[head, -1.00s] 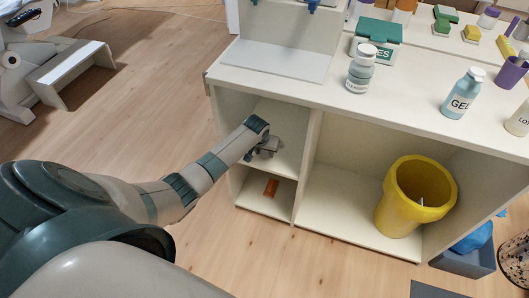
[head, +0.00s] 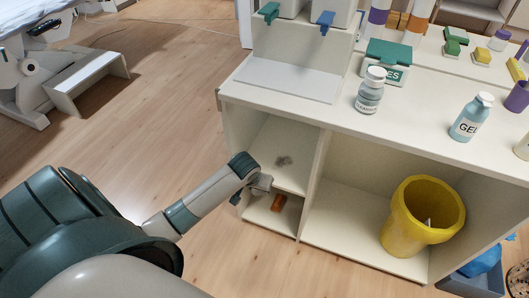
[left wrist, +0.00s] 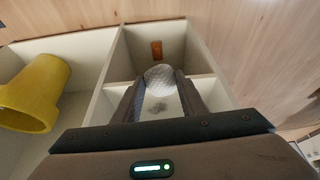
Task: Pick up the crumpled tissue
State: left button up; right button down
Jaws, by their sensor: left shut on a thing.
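The crumpled tissue (left wrist: 160,80) shows in the left wrist view as a pale, textured wad between my left gripper's fingers. My left gripper (left wrist: 160,74) is shut on it, with one dark finger on each side. In the head view my left gripper (head: 262,184) is at the front of the cabinet's left bay, by the edge of the upper shelf. The tissue cannot be told apart from the gripper there. My right gripper is not in view.
A grey smudge (head: 284,160) marks the upper shelf (head: 262,150). An orange-brown item (head: 278,203) lies in the compartment below. A yellow bin (head: 408,236) stands in the right bay. Bottles stand on the countertop (head: 330,112).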

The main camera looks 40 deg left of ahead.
pick_arm(q)
jog(key=shift+s+d, duration=0.2)
jog(key=shift+s, duration=0.55)
jog(key=shift+s+d, duration=0.15)
jog(key=shift+s, duration=0.65)
jog(key=shift+s+d, duration=0.2)
jog(key=shift+s, duration=0.55)
